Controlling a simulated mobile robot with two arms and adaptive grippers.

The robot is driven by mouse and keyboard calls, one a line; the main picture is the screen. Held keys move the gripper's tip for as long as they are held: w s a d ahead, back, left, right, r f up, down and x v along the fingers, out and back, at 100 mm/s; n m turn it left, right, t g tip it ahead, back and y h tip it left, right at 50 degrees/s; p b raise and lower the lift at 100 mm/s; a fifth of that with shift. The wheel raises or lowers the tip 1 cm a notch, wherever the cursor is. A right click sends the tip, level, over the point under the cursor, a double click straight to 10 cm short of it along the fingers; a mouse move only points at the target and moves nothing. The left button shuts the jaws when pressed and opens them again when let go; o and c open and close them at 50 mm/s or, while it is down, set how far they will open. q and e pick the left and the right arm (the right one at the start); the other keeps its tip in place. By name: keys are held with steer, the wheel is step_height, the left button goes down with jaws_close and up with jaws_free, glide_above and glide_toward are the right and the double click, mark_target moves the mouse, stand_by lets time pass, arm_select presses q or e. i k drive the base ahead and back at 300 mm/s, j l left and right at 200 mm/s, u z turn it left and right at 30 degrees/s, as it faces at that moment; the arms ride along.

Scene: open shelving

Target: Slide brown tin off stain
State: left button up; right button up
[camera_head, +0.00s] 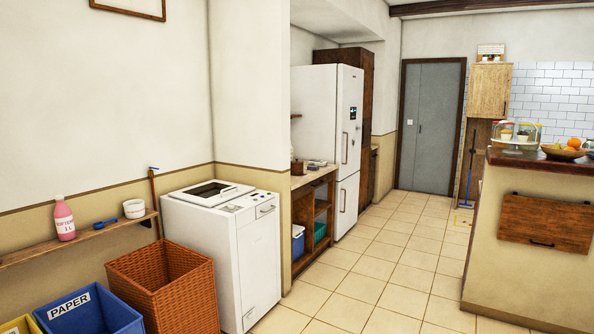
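I cannot pick out a brown tin or a stain for certain. A small brown container (298,167) stands on the counter (312,182) beside the fridge, too small to tell whether it is a tin. No stain shows around it at this size. Neither of my grippers is in view.
A white washing machine (238,250), a wicker basket (180,290) and a blue paper bin (110,315) stand at the left, below a wall shelf (100,232) with a pink bottle (64,220). A raised counter (540,160) is at the right. The tiled floor (390,265) between is clear.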

mark_target(295, 170)
steer(key=z, duration=0.4)
steer(key=i+l+z, duration=0.1)
steer(key=i+z, duration=0.4)
steer(key=i, duration=5.65)
steer(key=i+u, duration=0.1)
steer(key=i, duration=0.6)
steer(key=i+u, duration=0.1)
steer(key=i, duration=0.6)
steer(key=i+l+u, duration=0.1)
steer(key=i, duration=0.6)
steer(key=l, duration=0.1)
